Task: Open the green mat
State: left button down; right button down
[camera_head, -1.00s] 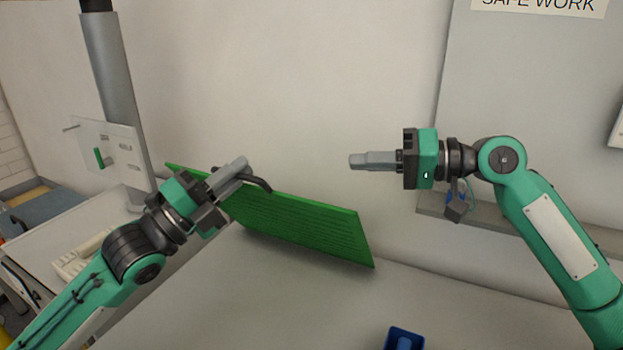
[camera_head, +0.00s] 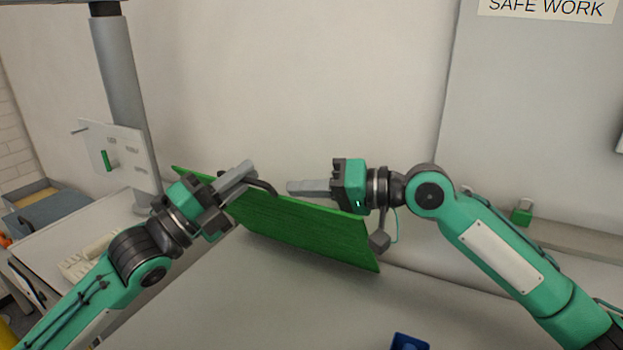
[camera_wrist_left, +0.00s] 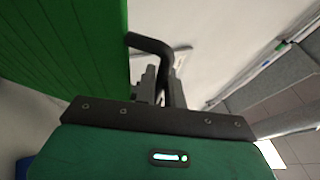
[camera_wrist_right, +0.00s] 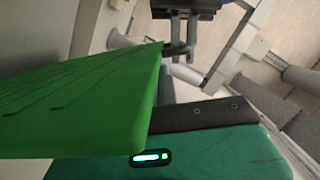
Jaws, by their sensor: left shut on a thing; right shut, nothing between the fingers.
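The green mat (camera_head: 310,238) is a ribbed panel, raised and tilted above the grey worktop near the back wall. It also fills the left of the left wrist view (camera_wrist_left: 60,45) and of the right wrist view (camera_wrist_right: 90,100). A dark bent handle (camera_head: 263,186) shows at its upper edge. My left gripper (camera_head: 250,166) is shut on this handle, which shows between its fingers in the left wrist view (camera_wrist_left: 150,43). My right gripper (camera_head: 290,187) is shut and empty, close to the mat's upper edge, right of the handle. Whether it touches the mat cannot be told.
A blue container (camera_head: 410,342) sits at the front edge of the view. A grey post (camera_head: 122,100) with a white panel (camera_head: 122,155) stands at the left. A green padlock-like object (camera_head: 522,212) is on the ledge at right. The front middle of the worktop (camera_head: 260,300) is clear.

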aim_at(300, 205)
pick_arm(q)
jog(key=shift+a, duration=0.15)
pick_arm(e)
jog(key=shift+s+a+f+n, duration=0.25)
jog(key=shift+s+f, duration=0.1)
jog(key=shift+s, duration=0.1)
jog(key=shift+s+a+f+n, duration=0.2)
jog(key=shift+s+f+n, duration=0.1)
jog(key=shift+s, duration=0.15)
pick_arm(q)
jog(key=shift+w+r, duration=0.1)
pick_arm(e)
jog(key=shift+s+a+f, duration=0.2)
jog(key=shift+s+f, duration=0.05)
jog(key=shift+s, duration=0.05)
pick_arm(q)
jog(key=c, duration=1.8)
grip_release()
pick_arm(e)
jog(key=shift+d, duration=0.1)
jog(key=shift+w+d+r, duration=0.1)
jog(key=shift+w, duration=0.15)
jog(key=shift+w+r, duration=0.1)
